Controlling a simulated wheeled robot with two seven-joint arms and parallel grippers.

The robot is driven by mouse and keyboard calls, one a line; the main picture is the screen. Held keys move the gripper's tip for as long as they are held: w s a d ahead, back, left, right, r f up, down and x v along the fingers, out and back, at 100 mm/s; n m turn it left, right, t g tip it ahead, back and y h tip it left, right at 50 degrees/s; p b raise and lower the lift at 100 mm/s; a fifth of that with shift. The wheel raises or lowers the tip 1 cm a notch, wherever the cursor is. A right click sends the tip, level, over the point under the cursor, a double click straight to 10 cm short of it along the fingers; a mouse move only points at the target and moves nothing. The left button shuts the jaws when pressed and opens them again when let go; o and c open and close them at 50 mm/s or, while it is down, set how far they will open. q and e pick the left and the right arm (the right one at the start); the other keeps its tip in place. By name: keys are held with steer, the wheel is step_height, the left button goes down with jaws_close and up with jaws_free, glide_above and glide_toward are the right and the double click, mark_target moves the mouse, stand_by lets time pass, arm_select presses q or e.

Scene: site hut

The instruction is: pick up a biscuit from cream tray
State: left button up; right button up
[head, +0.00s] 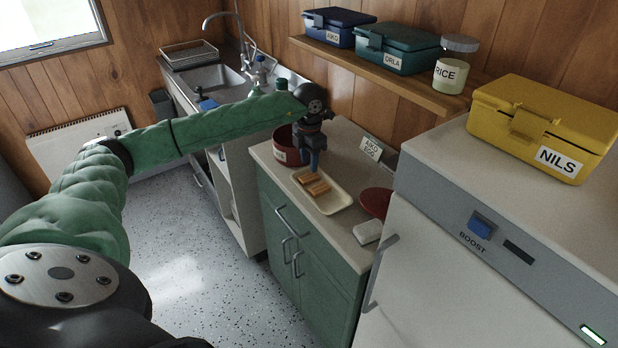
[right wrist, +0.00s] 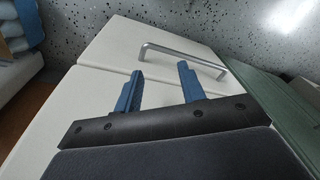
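The cream tray (head: 338,205) lies on the counter over the green cabinet in the head view. Several tan biscuits (head: 316,186) lie at its far left end. My left gripper (head: 314,170) points down with its blue fingers at the far edge of the biscuits. The fingers overlap in this view, so their gap and any contact with a biscuit cannot be told. My right gripper (right wrist: 160,80) is open and empty in the right wrist view, in front of a white door panel.
A dark red pot (head: 281,150) stands left of the left gripper. A red round lid (head: 376,202), a whitish block (head: 367,232) and a small sign (head: 371,148) are right of the tray. A shelf (head: 400,72) holds boxes above. A metal handle (right wrist: 185,58) is beyond the right fingers.

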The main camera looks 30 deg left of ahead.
mark_target(309, 176)
arm_select(q)
step_height(309, 176, down, 5)
steer(key=p, duration=0.2)
steer(key=shift+f+p, duration=0.1)
steer(key=shift+p, duration=0.3)
arm_select(e)
step_height(309, 176, down, 11)
steer(key=s+d, duration=0.1)
steer(key=s, duration=0.1)
steer(key=shift+s+d, duration=0.35)
steer(key=shift+s, duration=0.05)
steer(key=shift+f, duration=0.1)
arm_select(q)
steer(key=c, duration=0.6)
